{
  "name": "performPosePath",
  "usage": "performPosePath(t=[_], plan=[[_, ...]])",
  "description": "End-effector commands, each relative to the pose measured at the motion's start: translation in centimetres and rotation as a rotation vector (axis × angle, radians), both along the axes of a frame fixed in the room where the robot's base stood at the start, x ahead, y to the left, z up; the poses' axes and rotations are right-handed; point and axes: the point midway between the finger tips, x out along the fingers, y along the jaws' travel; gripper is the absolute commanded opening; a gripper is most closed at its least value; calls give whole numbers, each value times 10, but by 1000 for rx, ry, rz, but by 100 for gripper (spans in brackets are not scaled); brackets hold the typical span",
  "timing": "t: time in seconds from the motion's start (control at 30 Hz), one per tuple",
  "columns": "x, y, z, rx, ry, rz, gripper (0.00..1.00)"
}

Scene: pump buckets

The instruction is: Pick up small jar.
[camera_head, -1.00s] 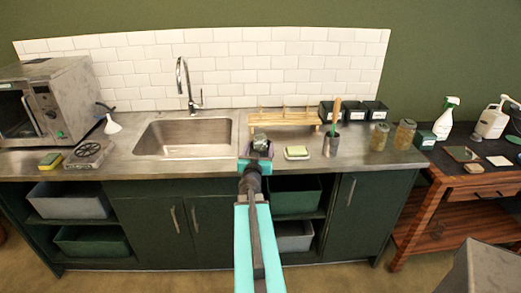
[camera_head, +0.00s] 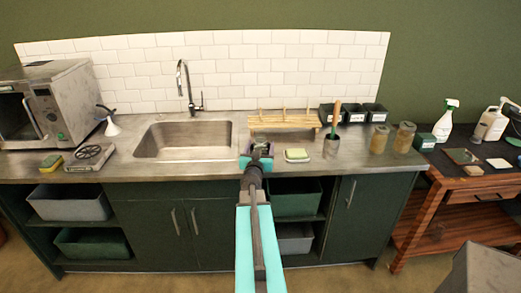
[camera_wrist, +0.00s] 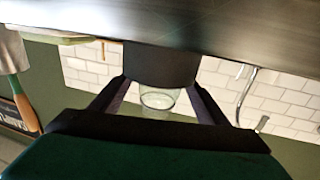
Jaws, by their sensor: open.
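My gripper (camera_head: 257,163) is over the counter's front part, right of the sink, with its jaws open. In the wrist view, which is upside down, its two fingers (camera_wrist: 160,92) spread apart. Between them shows a clear round glass rim, which looks like the small jar (camera_wrist: 159,99). A dark, wide shape (camera_wrist: 160,65) lies beyond the rim near the fingertips, and I cannot tell what it is. In the head view the gripper covers most of this spot, so contact cannot be judged.
The sink (camera_head: 186,140) lies left, a soap dish (camera_head: 297,155) close right. A metal cup with a handled tool (camera_head: 332,143) and two larger jars (camera_head: 379,139) (camera_head: 404,137) stand farther right. A wooden rack (camera_head: 284,121) stands behind.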

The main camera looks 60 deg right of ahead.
Motion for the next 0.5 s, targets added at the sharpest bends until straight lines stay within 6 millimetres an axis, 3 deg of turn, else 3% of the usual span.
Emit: performPosePath(t=[0.5], plan=[[16, -37, 0, 0, 0, 0, 69]])
